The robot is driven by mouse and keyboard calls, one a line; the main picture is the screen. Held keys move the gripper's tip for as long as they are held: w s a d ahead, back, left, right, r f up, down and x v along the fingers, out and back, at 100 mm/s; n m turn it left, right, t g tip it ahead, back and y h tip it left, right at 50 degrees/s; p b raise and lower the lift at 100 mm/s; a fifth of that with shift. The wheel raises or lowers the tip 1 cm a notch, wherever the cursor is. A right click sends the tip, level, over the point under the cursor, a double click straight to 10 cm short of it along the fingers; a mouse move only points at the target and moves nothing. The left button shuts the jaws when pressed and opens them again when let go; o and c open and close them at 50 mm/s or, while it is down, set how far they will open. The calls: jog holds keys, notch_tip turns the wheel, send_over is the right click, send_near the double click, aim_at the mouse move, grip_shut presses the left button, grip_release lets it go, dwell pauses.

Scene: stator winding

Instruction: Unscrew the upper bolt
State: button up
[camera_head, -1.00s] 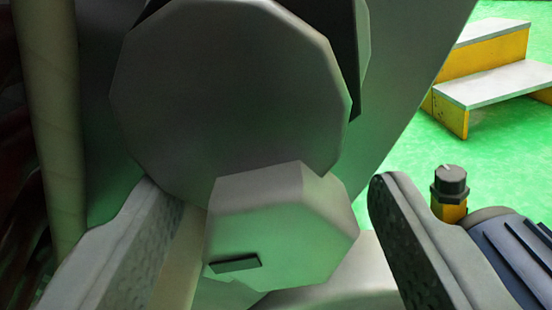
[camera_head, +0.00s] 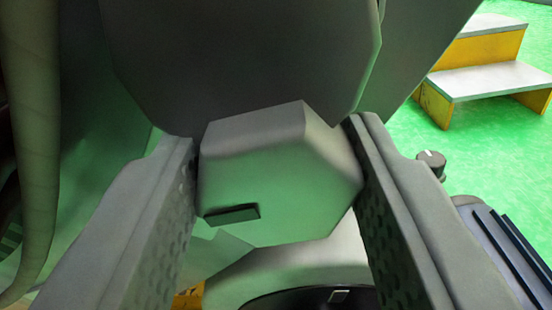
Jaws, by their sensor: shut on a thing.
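The bolt head (camera_head: 280,180), a large grey hexagon with a small dark rectangular mark low on its face, sits in the middle of the view. My gripper (camera_head: 278,195) has one finger on each side of it. The left finger touches the head's left side and the right finger touches its right corner, so the gripper is shut on the bolt head. The bolt's shank is hidden behind the head. Whether this is the upper bolt cannot be told from this view alone.
A large dark grey rounded part (camera_head: 240,60) stands right behind and above the bolt head. A pale curved surface with a dark round opening (camera_head: 310,298) lies below. A yellow step with white treads (camera_head: 490,75) stands on the green floor (camera_head: 455,140) at the right.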

jog(key=o, duration=1)
jog(key=shift+c, duration=0.2)
jog(key=shift+s, duration=0.1)
jog(key=s+a, duration=0.1)
jog(key=s, duration=1.6)
jog(key=shift+a, duration=0.15)
jog(key=shift+s, duration=0.1)
